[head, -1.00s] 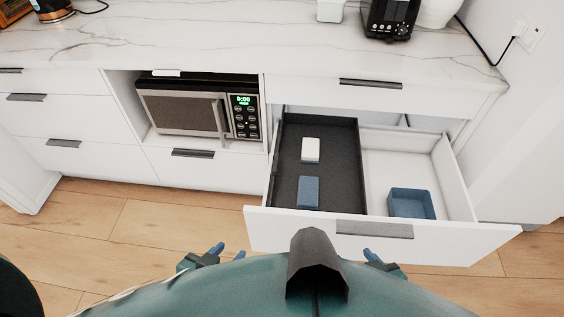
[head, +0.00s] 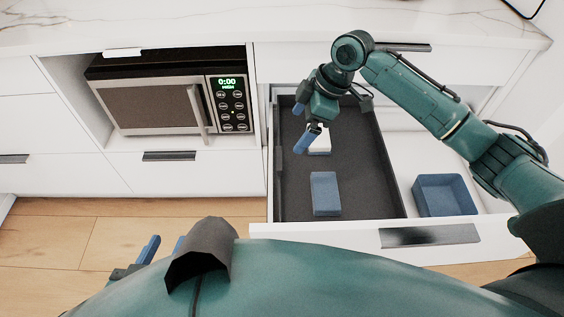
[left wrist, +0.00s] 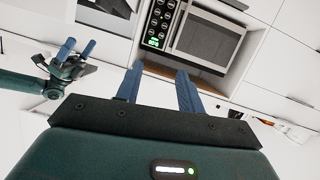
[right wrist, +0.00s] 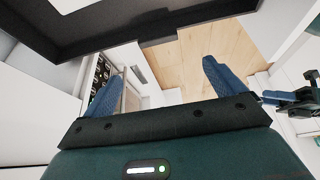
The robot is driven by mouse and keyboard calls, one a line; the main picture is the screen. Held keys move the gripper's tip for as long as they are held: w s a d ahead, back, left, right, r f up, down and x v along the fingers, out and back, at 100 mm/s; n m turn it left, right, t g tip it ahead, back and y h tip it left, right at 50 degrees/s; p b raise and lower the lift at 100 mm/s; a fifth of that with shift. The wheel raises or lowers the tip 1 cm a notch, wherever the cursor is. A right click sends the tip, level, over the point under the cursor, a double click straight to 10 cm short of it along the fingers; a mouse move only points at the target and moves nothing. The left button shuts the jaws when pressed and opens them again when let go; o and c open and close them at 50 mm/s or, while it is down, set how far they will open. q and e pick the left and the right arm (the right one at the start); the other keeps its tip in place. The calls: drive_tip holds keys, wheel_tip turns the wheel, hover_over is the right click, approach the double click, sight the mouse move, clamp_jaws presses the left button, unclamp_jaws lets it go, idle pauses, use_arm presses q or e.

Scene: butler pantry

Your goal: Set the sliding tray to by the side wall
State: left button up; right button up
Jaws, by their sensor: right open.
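The dark grey sliding tray (head: 350,190) lies in the open white drawer, against the drawer's left side. A white box (head: 321,147) and a blue box (head: 325,193) lie in it. My right gripper (head: 311,138) is open and empty above the tray, near its left part, and hides some of the white box. The tray's dark rim also crosses the top of the right wrist view (right wrist: 150,28), beyond the open fingers. My left gripper (head: 165,246) is low at the left, in front of the cabinets. Its fingers stand apart and empty in the left wrist view (left wrist: 158,88).
A blue open bin (head: 445,195) stands in the drawer's right part, right of the tray. My right arm crosses over that part. The drawer front with its handle (head: 430,235) is nearest me. A microwave (head: 165,100) sits in a niche to the left.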

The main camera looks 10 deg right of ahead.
sight(281, 158)
drive_tip(key=x, duration=0.3)
drive_tip(key=b+x, duration=0.1)
drive_tip(key=x, duration=0.3)
drive_tip(key=b+x, duration=0.1)
drive_tip(key=x, duration=0.3)
drive_tip(key=shift+d+f, duration=0.1)
drive_tip(key=shift+d, duration=0.2)
use_arm(q)
drive_tip(key=shift+f+m+b, duration=0.3)
drive_tip(key=shift+f, duration=0.45)
use_arm(e)
drive_tip(key=shift+w+a+f, duration=0.1)
drive_tip(key=shift+a+f, duration=0.15)
drive_tip(key=shift+f, duration=0.25)
use_arm(q)
drive_tip(key=shift+d, duration=0.1)
use_arm(e)
drive_tip(key=shift+c, duration=0.4)
drive_tip(key=c, duration=1.3)
use_arm(q)
drive_tip(key=shift+w, duration=0.1)
drive_tip(key=shift+r, duration=0.15)
use_arm(e)
drive_tip(key=shift+d, duration=0.15)
